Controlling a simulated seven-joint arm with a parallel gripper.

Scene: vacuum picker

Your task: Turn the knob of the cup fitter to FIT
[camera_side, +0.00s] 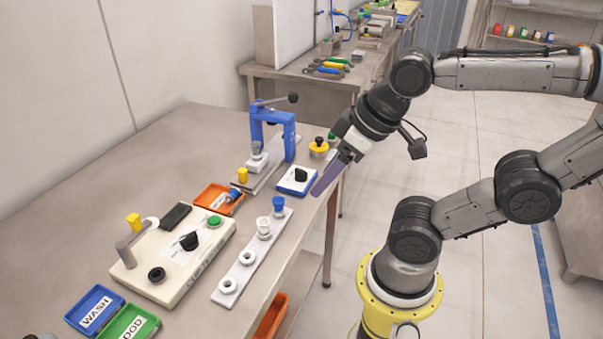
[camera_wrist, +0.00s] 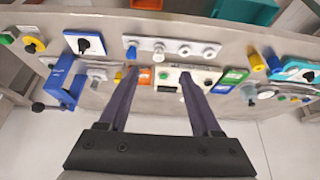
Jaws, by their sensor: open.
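A beige box (camera_side: 150,279) on the bench carries a black pointer knob (camera_side: 189,241) on a pale printed plate. It also has a green button (camera_side: 214,220), a dark pad and a post with a yellow top. I take it for the cup fitter; its lettering is too small to read. The box shows in the wrist view (camera_wrist: 176,71) too, partly behind a finger. A smaller blue-edged white panel (camera_side: 291,188) has another black knob (camera_side: 300,175). My gripper (camera_side: 325,185) is open and empty by the bench's right edge, close to this panel and away from the box.
A white strip (camera_side: 240,271) with several cups lies right of the box. A blue press frame (camera_side: 290,130) stands behind, with an orange tray (camera_side: 207,196) nearer. Blue WASH (camera_side: 85,302) and green (camera_side: 119,317) trays are in front. The bench's left side is bare.

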